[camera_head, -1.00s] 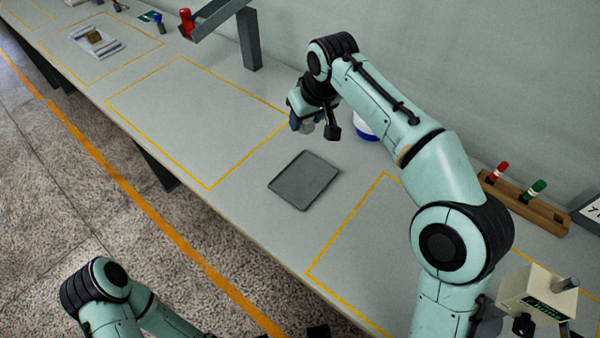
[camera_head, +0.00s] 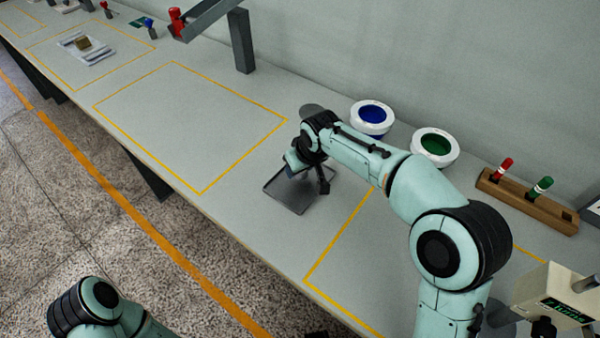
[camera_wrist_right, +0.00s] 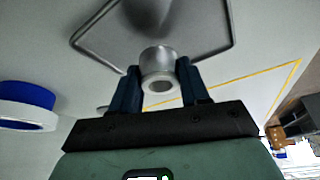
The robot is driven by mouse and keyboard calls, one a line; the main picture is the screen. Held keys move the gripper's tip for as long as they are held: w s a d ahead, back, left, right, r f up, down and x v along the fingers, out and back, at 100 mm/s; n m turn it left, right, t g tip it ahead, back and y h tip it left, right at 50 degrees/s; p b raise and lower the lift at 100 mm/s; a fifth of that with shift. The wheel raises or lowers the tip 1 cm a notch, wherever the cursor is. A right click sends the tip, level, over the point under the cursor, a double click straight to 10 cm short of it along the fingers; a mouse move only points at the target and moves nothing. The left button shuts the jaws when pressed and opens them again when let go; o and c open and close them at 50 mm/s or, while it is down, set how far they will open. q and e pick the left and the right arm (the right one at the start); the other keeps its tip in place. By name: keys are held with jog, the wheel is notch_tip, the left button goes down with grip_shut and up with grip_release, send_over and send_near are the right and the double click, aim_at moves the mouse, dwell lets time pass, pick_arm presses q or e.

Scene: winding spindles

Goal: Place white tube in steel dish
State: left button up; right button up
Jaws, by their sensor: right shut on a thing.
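The steel dish (camera_head: 277,186) is a shallow grey square tray on the bench, partly hidden by my right arm. Its rim (camera_wrist_right: 232,30) shows at the top of the right wrist view. My right gripper (camera_head: 307,182) is over the dish, its fingers (camera_wrist_right: 158,85) shut on a short pale grey-white tube (camera_wrist_right: 158,62) with a hole in its end. A dark shadow falls on the dish. The tube appears above the dish floor; contact cannot be told. Of my left arm, the lower left shows links, and only a dark tip (camera_head: 317,335) shows at the bottom edge.
White rings with a blue centre (camera_head: 370,117) and a green centre (camera_head: 435,147) stand behind my right arm. A grey disc (camera_head: 312,109) lies beyond the gripper. A wooden rack (camera_head: 525,203) with red and green markers is at right. The yellow-outlined area (camera_head: 190,120) is clear.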

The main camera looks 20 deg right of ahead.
jog(key=shift+f, duration=1.1)
jog(key=shift+f, duration=0.1)
jog(key=o, duration=1.1)
jog(key=shift+r, duration=0.2)
jog(key=p+v, duration=0.1)
jog(key=v, duration=1.1)
jog(key=shift+p, duration=0.3)
jog(key=shift+f, duration=0.1)
